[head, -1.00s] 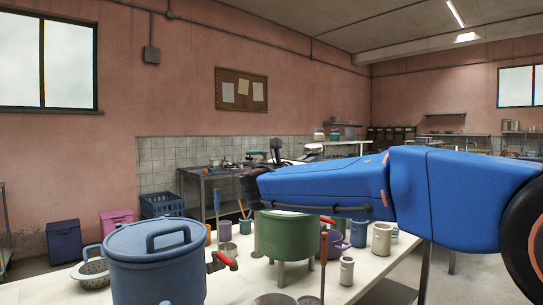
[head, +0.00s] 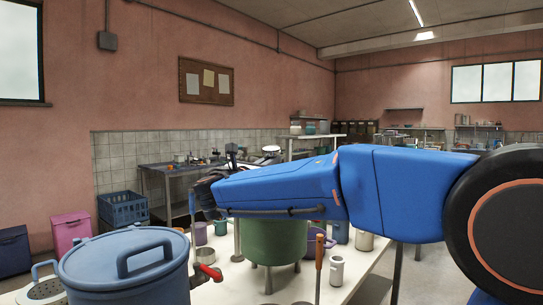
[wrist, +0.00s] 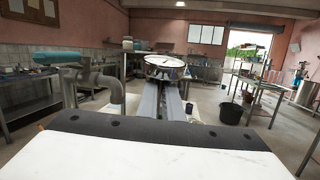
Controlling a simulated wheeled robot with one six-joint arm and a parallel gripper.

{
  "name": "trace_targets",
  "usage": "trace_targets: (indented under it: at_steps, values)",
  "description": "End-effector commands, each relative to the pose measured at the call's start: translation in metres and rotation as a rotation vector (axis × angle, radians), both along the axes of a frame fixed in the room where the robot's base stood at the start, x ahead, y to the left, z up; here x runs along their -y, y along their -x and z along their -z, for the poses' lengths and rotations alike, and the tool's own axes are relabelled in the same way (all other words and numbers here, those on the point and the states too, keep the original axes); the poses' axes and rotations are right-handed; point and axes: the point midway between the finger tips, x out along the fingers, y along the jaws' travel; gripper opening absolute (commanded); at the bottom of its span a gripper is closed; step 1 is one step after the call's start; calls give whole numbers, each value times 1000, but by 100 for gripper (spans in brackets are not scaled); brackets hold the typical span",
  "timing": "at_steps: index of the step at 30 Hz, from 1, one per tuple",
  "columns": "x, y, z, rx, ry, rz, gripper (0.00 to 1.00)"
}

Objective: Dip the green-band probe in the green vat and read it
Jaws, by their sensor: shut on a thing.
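The green vat (head: 272,243) stands on legs on the pale table. My blue arm crosses in front of its top and hides its rim. My gripper (wrist: 168,103) shows as two grey fingers in the wrist view, shut on a probe (wrist: 165,60) with a round white dial at the far end of the fingers. The dial face is seen at a slant and its reading is too small to tell. No green band can be made out on it. In the head view the gripper end lies left of the vat, mostly hidden by the arm.
A blue lidded vat (head: 128,268) with a red-handled tap (head: 210,272) stands near at the left. A purple mug (head: 200,233), a white cup (head: 336,270) and a beige jar (head: 364,240) share the table. A wooden-handled tool (head: 319,252) stands upright in front of the green vat.

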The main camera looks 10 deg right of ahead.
Motion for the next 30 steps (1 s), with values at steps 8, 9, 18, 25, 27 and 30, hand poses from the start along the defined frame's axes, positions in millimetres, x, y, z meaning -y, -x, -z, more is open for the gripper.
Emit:
trace_targets:
  at_steps: [8,9,18,25,27,30]
  values:
    - [-1,3,21,-1,1,0,0]
    - [-1,2,24,-1,1,0,0]
    - [1,-2,47,0,1,0,0]
    - [2,-5,66,-1,1,0,0]
    - [3,-7,72,-1,1,0,0]
    - [3,-8,80,-1,1,0,0]
